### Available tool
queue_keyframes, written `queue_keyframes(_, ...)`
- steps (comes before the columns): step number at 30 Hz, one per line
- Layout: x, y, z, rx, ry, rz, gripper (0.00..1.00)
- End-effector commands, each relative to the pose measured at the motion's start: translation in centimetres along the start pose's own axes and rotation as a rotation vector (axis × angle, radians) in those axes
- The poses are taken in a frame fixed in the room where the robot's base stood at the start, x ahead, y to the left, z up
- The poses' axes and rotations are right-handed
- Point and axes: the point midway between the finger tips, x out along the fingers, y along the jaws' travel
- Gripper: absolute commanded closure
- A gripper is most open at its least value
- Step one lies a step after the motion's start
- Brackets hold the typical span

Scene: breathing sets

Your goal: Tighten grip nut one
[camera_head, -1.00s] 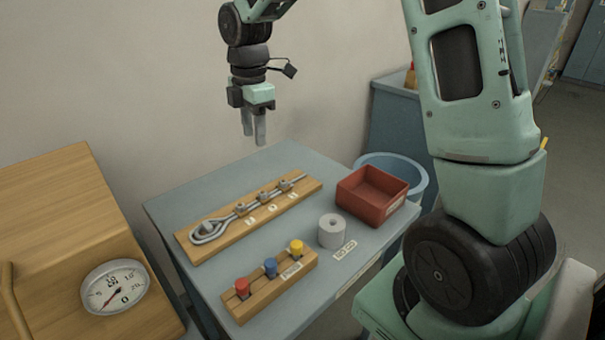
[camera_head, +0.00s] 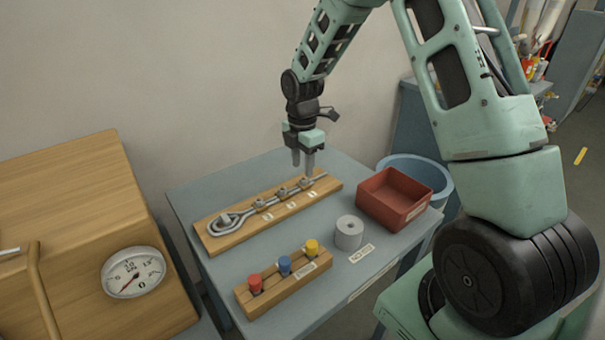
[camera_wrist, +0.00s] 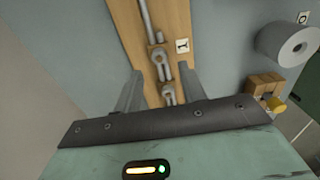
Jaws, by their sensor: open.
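A wooden board (camera_head: 225,241) on the grey table carries a looped metal rope with several grips along it. The rightmost grip (camera_head: 306,183) is at the board's right part. My gripper (camera_head: 303,170) is open, pointing down just above that end. In the wrist view, its fingers (camera_wrist: 161,70) stand either side of the rope line, with a metal grip (camera_wrist: 157,57) between them in the picture. A label reading 1 (camera_wrist: 183,46) is beside that grip. Contact with the nut cannot be told. The gripper body hides the lower part of the board.
A red tray (camera_head: 420,212) stands right of the board, with a blue bin (camera_head: 436,176) behind it. A grey roll (camera_head: 349,232) and a block (camera_head: 285,290) with red, blue and yellow plugs are nearer. A gauge (camera_head: 133,272) is at left.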

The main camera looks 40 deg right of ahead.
Motion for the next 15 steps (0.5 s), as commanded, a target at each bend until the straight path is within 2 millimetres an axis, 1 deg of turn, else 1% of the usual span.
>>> queue_keyframes(1,1.0,-0.1,-0.1,-0.001,0.001,-0.004,0.59)
queue_keyframes(6,3.1,-0.1,0.0,0.0,0.001,-0.003,0.59)
queue_keyframes(10,3.9,-0.1,-0.1,-0.001,0.001,-0.001,0.59)
queue_keyframes(15,4.2,0.0,0.0,0.0,0.0,0.0,0.59)
